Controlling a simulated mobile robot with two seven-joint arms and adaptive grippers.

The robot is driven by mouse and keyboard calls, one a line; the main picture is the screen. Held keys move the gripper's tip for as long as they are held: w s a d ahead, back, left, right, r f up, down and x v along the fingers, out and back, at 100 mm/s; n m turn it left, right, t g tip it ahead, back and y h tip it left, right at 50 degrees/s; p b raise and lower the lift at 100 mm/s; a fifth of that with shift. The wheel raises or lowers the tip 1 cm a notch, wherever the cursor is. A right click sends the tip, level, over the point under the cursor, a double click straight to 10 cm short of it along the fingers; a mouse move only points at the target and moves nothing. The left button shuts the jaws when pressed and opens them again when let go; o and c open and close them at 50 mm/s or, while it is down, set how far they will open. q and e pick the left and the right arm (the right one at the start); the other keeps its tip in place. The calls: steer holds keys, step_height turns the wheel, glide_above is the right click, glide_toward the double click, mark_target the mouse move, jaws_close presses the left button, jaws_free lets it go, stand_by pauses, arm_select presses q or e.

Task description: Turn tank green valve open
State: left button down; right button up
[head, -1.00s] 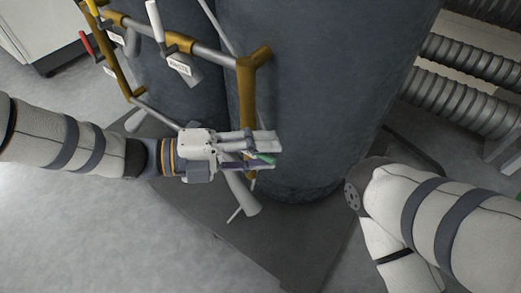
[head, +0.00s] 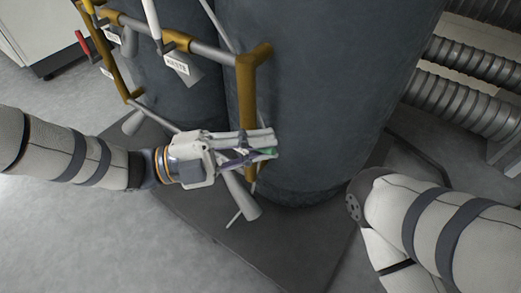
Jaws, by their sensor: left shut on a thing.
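The green valve handle (head: 269,152) shows as a small green piece between the fingertips of my left gripper (head: 262,147). The gripper is shut on it, and its fingers hide most of the handle. It sits low on the brown vertical pipe (head: 247,95), in front of the dark tank (head: 310,80). A grey outlet (head: 240,195) hangs below the gripper and slants down to the right. My right arm is at the lower right; its gripper does not show.
A white-handled valve (head: 153,20) with a label (head: 176,64) and a red-handled valve (head: 84,43) stand on the pipes to the left. A second tank (head: 178,100) is behind them. Ribbed grey ducts (head: 465,100) are at the right. Grey floor (head: 110,240) is clear at lower left.

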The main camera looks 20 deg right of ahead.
arm_select(q)
steer(key=shift+w+a+r+n+t+h+b, duration=0.2)
steer(key=shift+r+n+h, duration=0.15)
steer(key=shift+n+h, duration=0.35)
steer(key=shift+w+a+r+n+t+h+b, duration=0.1)
steer(key=shift+r+n+t+h+b, duration=0.1)
steer(key=shift+r+n+h, duration=0.45)
steer(key=shift+f, duration=0.3)
steer(key=c, duration=1.6)
jaws_free()
steer(key=shift+o, duration=0.2)
steer(key=v, duration=1.2)
steer(key=shift+w+r, duration=0.1)
steer(key=shift+r, duration=0.05)
steer(key=shift+c, duration=0.2)
